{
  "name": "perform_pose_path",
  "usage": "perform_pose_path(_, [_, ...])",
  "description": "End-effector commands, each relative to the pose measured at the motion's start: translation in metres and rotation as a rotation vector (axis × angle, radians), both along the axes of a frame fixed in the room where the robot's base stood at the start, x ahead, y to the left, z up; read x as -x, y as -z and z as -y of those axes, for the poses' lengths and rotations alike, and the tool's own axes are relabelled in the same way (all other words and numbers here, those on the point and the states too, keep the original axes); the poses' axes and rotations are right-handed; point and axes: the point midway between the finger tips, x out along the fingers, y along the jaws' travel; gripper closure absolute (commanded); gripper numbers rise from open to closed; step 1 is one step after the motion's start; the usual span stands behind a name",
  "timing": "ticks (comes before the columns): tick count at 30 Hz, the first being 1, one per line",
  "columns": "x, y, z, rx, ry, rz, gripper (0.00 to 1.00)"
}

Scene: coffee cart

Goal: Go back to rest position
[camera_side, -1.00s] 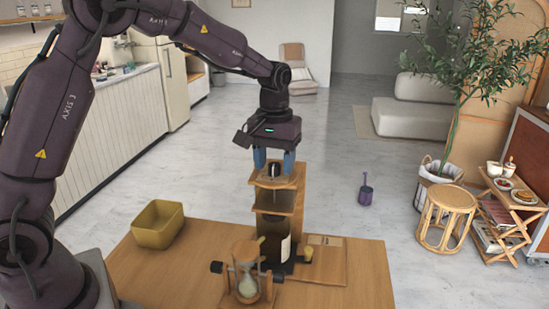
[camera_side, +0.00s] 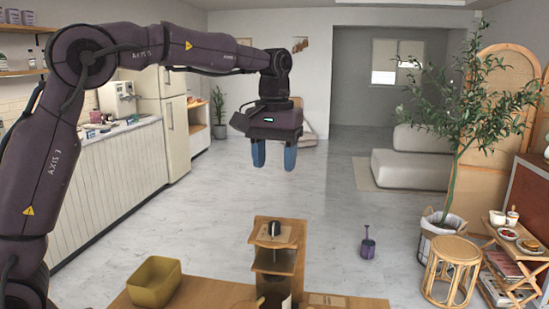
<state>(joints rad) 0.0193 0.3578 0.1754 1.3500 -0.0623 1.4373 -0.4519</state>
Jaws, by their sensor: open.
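My gripper (camera_side: 274,155) hangs in the air with its two blue fingers pointing down, apart and empty. It is well above the wooden coffee stand (camera_side: 278,262), with a clear gap between them. The lower part of the stand is cut off by the bottom edge of the picture.
A yellow-olive bin (camera_side: 154,283) stands on the left of the wooden table (camera_side: 215,292). A purple item (camera_side: 367,243) stands on the floor behind. A rattan stool (camera_side: 452,268) and a potted tree (camera_side: 440,228) are at the right. The air around my gripper is clear.

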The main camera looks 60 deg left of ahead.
Motion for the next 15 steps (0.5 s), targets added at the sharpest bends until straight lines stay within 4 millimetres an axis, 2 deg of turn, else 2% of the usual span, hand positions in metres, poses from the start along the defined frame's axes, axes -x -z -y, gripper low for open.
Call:
perform_pose_path(14, [-0.0027,0.0005,-0.0005,-0.003,0.030,0.015,0.47])
perform_pose_path(15, [-0.0038,0.0063,-0.0013,-0.007,0.058,0.023,0.47])
